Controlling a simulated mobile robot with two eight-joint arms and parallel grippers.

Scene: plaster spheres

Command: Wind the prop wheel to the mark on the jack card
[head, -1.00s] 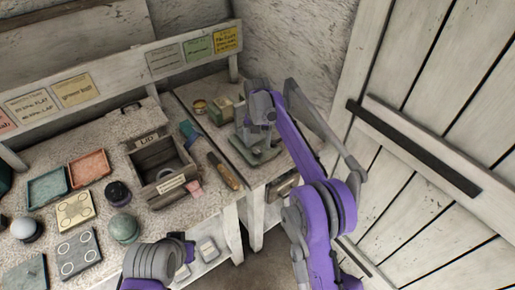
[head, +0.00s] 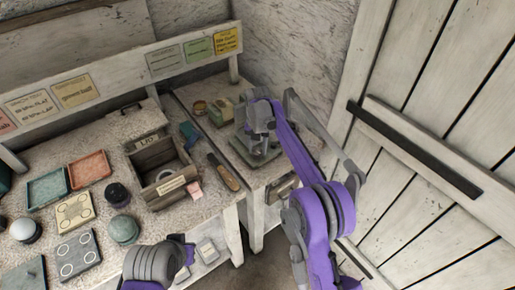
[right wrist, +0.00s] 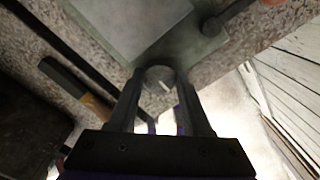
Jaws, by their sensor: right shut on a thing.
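My right gripper (right wrist: 160,84) is shut on a round grey wheel, the prop wheel (right wrist: 160,77), which shows a pale line on its face in the right wrist view. A flat grey-green plate lies just beyond the wheel there. In the head view my right gripper (head: 260,137) is low over the grey-green device (head: 250,152) on the right bench, and the arm hides part of it. Three cards, grey (head: 164,59), green (head: 198,49) and yellow (head: 227,41), hang on the rail behind. Their writing is too small to tell which is the jack card.
A wooden box (head: 157,192) and a wooden-handled tool (head: 223,174) lie left of the device. Trays, dark and pale spheres and patterned plates cover the left bench. A plank door (head: 440,120) stands at the right.

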